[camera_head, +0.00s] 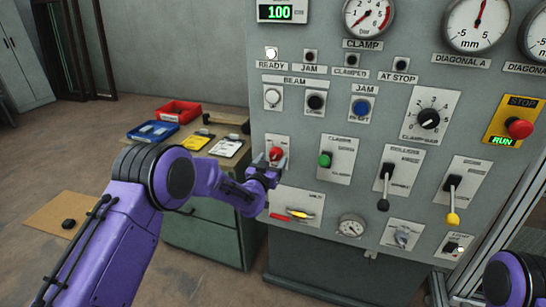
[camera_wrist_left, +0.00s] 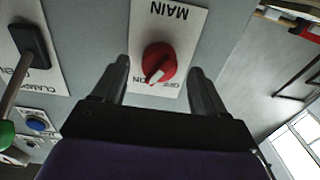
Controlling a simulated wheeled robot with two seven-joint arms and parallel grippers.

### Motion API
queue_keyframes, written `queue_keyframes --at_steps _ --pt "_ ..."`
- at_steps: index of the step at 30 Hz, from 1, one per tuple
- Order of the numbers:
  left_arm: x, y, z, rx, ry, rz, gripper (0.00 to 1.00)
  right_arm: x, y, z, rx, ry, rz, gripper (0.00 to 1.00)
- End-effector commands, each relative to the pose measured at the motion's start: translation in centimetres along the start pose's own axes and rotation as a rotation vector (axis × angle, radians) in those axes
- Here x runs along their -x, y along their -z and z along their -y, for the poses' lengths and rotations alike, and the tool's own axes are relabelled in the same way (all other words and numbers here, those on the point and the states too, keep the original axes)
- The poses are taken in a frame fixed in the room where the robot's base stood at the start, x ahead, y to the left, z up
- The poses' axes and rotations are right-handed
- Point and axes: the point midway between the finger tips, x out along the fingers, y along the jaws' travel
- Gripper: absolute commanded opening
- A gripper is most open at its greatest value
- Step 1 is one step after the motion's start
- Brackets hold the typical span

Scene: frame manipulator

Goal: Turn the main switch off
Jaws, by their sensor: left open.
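The main switch (camera_head: 275,153) is a red rotary knob on a white plate at the left side of the grey control panel. In the left wrist view the red knob (camera_wrist_left: 160,58) sits below the upside-down word MAIN. Its white pointer points down and left in that picture, toward the small ON and OFF lettering, which is partly hidden. My left gripper (camera_head: 268,166) is at the panel, right at the knob. The wrist view shows its fingers (camera_wrist_left: 160,80) open, one on each side of the knob, with gaps to it. My right gripper is out of view.
A green-knobbed lever (camera_head: 325,160) stands just right of the switch, and a yellow handle (camera_head: 299,214) lies below it. A side table with a red bin (camera_head: 178,111) and a blue tray (camera_head: 153,131) stands left of the panel. The red STOP button (camera_head: 519,129) is far right.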

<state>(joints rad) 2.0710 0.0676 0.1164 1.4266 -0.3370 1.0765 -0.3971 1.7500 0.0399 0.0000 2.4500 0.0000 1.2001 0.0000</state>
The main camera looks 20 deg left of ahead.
Motion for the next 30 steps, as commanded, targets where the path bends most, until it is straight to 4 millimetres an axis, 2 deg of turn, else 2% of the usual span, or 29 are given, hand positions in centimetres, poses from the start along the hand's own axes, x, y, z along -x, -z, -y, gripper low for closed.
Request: queue_keyframes --at_steps 3,6,13,14,18,19,30 --pt "-1.3 0.0 0.0 0.001 0.000 0.001 0.72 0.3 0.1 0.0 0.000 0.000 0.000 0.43" --pt "-1.8 0.0 0.0 0.001 0.001 0.000 0.72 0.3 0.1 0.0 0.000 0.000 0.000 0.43" --pt "-1.9 -0.1 0.0 0.001 0.000 0.002 0.72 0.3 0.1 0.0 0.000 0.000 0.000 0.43" --pt "-1.9 -0.1 0.0 0.001 0.000 0.002 0.69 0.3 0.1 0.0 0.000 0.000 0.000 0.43" --pt "-1.9 -0.1 0.0 0.001 0.000 0.002 0.24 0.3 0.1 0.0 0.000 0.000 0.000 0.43" --pt "-1.9 -0.1 0.0 0.001 0.000 0.002 0.17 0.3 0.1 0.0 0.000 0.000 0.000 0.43" --pt "-1.9 -0.2 0.0 0.048 0.000 0.001 0.17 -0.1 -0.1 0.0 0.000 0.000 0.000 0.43"
